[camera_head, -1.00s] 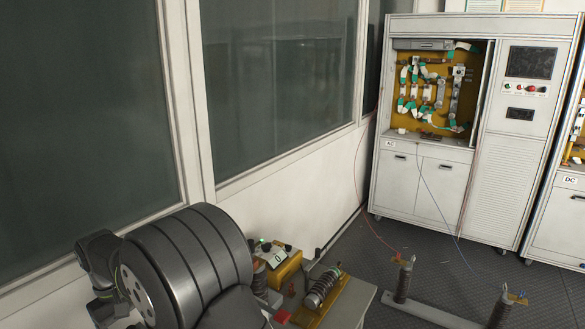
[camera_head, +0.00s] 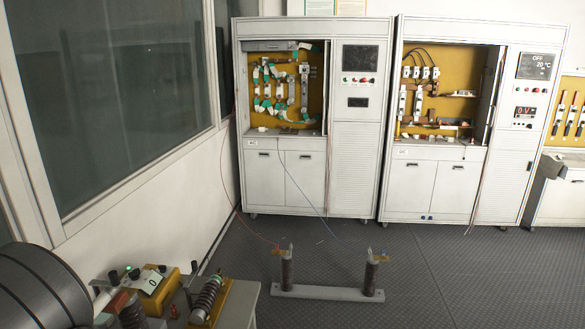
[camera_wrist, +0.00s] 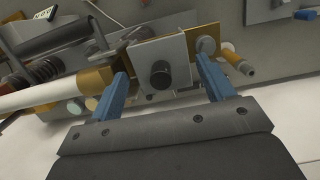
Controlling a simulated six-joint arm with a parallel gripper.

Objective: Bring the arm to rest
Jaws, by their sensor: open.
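My gripper (camera_wrist: 163,82) shows in the wrist view with two blue fingers spread apart and nothing clearly held between them. Beyond the fingers is a square metal plate (camera_wrist: 183,46) with a round dark knob on it. From this view I cannot tell how far the plate is from the fingertips. In the head view my gripper is not visible; only part of my dark arm shows at the lower left.
A bench (camera_head: 243,300) at the lower left carries a yellow box (camera_head: 155,284) and a ribbed insulator (camera_head: 206,299). Two posts on a base bar (camera_head: 325,292) stand on the floor. Two open cabinets (camera_head: 351,140) (camera_head: 510,140) stand behind. Floor at right is clear.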

